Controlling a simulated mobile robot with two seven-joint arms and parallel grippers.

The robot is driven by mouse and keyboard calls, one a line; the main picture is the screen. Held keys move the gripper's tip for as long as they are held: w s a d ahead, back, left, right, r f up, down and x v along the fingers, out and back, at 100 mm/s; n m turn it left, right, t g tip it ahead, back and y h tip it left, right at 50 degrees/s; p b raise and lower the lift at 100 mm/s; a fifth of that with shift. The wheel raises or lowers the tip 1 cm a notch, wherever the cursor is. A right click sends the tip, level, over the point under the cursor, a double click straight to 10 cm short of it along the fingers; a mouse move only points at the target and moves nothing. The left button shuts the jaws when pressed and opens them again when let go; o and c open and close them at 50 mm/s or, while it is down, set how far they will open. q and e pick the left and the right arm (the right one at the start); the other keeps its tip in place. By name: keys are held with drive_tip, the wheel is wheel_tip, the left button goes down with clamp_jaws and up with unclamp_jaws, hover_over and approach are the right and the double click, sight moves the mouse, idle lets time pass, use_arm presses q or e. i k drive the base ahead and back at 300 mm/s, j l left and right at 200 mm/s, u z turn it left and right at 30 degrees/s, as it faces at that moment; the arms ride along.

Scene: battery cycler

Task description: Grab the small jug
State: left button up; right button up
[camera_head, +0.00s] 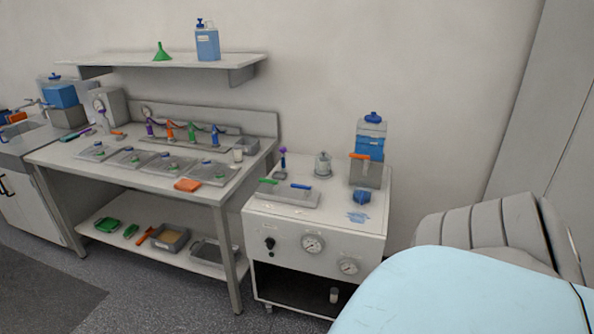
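Several vessels are in view, and I cannot tell for certain which one is the small jug. A small clear jug-like container (323,164) stands upright on the white cart top, towards the back. A larger clear jug (370,139) with blue liquid and a blue cap stands at the cart's back right, partly hidden by a grey holder. Another blue-tinted jug (207,42) with a blue top stands on the wall shelf. Neither of my grippers is in view.
The white cart (285,226) has gauges on its front and a grey plate with coloured handles on top. The grey bench (62,157) on its left carries trays and bottles. A light blue and grey object (450,290) fills the lower right. Floor is clear before the bench.

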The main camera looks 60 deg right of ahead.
sight(363, 188)
drive_tip(key=i+z, duration=0.25)
drive_tip(key=i, duration=0.2)
drive_tip(key=i+j+z, duration=0.15)
drive_tip(key=i+z, duration=0.15)
drive_tip(key=i+j+z, duration=0.25)
drive_tip(key=i, duration=0.25)
drive_tip(key=i+z, duration=0.3)
drive_tip(key=z, duration=0.15)
drive_tip(key=i+z, duration=0.3)
drive_tip(key=z, duration=0.2)
drive_tip(key=i+j+z, duration=0.2)
drive_tip(key=z, duration=0.25)
